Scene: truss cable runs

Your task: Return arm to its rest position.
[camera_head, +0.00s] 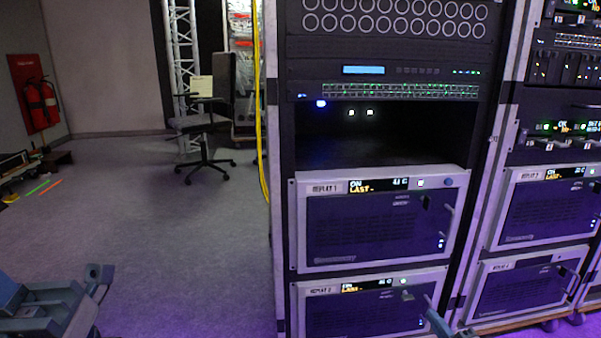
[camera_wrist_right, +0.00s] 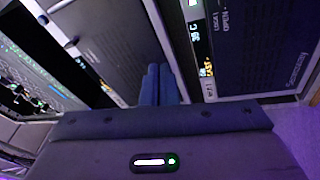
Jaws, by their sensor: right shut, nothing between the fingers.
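My right gripper (camera_head: 438,323) shows as a blue fingertip at the bottom edge of the head view, in front of the lower right of the Replay 2 unit (camera_head: 372,308). In the right wrist view its two blue fingers (camera_wrist_right: 160,84) are together, with nothing between them. They point toward the rack fronts; I cannot tell whether they touch anything. A blue-grey part of my left arm (camera_head: 60,306) is at the lower left of the head view, over the floor. It is cut off by the frame, and I cannot make out its jaws.
The Replay 1 unit (camera_head: 378,224) sits above Replay 2 in the rack, below a dark open bay (camera_head: 390,140). A second rack stands to the right. Yellow cable (camera_head: 259,110) hangs down the rack's left side. A chair (camera_head: 203,125) stands behind; the carpet (camera_head: 185,240) is clear.

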